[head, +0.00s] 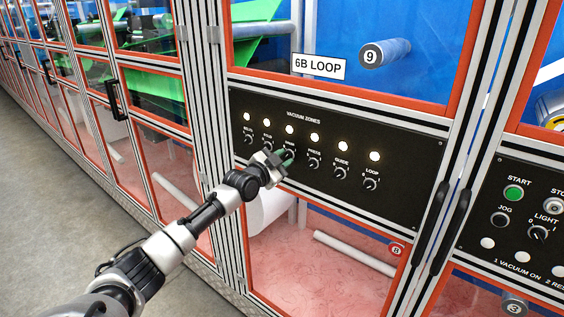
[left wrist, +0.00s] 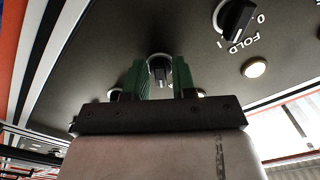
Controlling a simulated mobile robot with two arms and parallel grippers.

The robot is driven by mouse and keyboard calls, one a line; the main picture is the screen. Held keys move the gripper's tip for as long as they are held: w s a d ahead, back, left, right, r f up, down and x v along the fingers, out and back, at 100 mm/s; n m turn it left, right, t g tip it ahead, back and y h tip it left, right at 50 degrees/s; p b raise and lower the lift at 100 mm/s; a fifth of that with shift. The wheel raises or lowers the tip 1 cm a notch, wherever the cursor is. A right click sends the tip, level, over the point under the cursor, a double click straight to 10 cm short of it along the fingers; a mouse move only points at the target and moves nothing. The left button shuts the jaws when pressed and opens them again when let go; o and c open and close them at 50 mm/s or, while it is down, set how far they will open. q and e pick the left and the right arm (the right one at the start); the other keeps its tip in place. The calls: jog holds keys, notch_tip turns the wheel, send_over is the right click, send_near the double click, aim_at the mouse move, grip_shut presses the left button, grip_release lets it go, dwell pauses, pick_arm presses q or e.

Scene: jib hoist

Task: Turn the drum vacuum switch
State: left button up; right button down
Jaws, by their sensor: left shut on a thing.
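The black vacuum zones panel (head: 400,188) carries a row of small black rotary switches, each with a lit lamp above it. The drum switch (left wrist: 161,72) is third from the left in the head view, where my gripper mostly hides it. My left gripper (head: 287,157) is at the drum switch, with its green fingers on either side of the knob. In the left wrist view my gripper (left wrist: 159,78) is closed around that knob. The drum lamp (head: 290,129) is lit. My right gripper is not in view.
The fold switch (head: 267,147) is close on the left and the press switch (head: 313,163) close on the right. Black door handles (head: 433,218) stand out farther right, beside a second panel with a green start button (head: 513,193). Open floor (head: 45,190) lies at left.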

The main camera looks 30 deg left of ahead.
pick_arm(q)
jog(key=n+b, duration=0.1)
jog(key=n, duration=0.3)
jog(key=shift+d+f, duration=0.1)
jog(key=shift+f, duration=0.05)
jog(key=n, duration=0.5)
jog(key=shift+d+b, duration=0.1)
jog(key=shift+b, duration=0.25)
jog(key=n, duration=0.3)
jog(key=shift+d+n, duration=0.1)
jog(key=shift+n, duration=0.2)
jog(key=shift+r+n+p, duration=0.2)
jog(key=shift+n+p, duration=0.3)
jog(key=shift+n, duration=1.3)
jog(key=o, duration=0.7)
